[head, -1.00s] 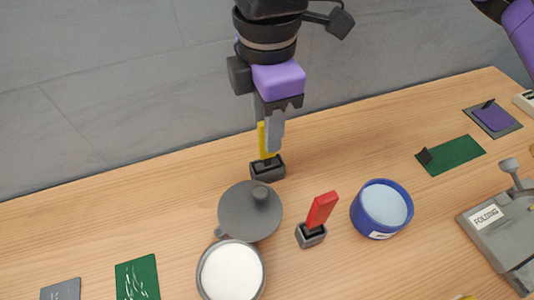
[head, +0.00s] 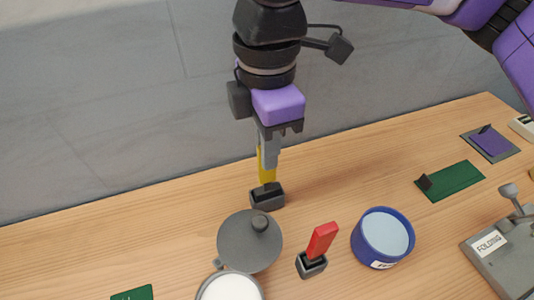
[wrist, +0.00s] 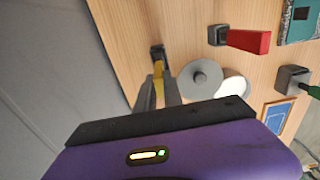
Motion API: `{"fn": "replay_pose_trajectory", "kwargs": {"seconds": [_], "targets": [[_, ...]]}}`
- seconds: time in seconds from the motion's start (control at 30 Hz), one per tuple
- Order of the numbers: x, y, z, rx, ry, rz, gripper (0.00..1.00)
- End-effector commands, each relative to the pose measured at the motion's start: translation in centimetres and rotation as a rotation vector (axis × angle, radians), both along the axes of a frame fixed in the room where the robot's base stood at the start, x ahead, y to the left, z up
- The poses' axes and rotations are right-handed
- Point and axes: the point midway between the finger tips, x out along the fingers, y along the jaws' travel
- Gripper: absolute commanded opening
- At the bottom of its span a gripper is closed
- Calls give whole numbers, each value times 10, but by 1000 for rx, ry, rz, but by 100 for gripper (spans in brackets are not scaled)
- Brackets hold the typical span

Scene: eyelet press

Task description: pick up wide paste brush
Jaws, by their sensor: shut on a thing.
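A yellow-handled brush (head: 268,174) stands upright in a small dark holder (head: 267,197) near the table's back edge. My gripper (head: 269,162) points down at it, its fingers shut on the upper handle. In the wrist view, the yellow handle (wrist: 158,70) shows between the fingers, with the dark holder (wrist: 157,51) beyond. The brush's lower end is hidden in or against the holder; I cannot tell whether it is lifted at all. A red-handled brush (head: 322,240) stands tilted in another holder (head: 311,265). No label marks either as the wide paste brush.
A round grey lid with a knob (head: 248,245) lies just in front of the held brush. A white-filled pot (head: 230,288) and a blue tub (head: 383,238) stand nearby. A press marked FOLDING (head: 492,247) is at right. A grey wall rises behind the table.

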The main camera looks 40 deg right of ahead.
Motion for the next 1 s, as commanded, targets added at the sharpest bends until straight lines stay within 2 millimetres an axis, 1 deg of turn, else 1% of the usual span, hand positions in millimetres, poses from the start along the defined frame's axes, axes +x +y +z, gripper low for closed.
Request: {"fn": "replay_pose_trajectory", "kwargs": {"seconds": [0.17, 0.27, 0.6, 0.7, 0.83, 1.0], "targets": [[1, 0, 28, 1, -3, -1, 0], [1, 0, 49, 1, -3, 0, 0], [1, 1, 133, 1, -3, 0, 0], [1, 0, 154, 0, -2, -1, 0], [0, 0, 173, 1, -1, -1, 0], [0, 0, 185, 1, 0, -1, 0]]}}
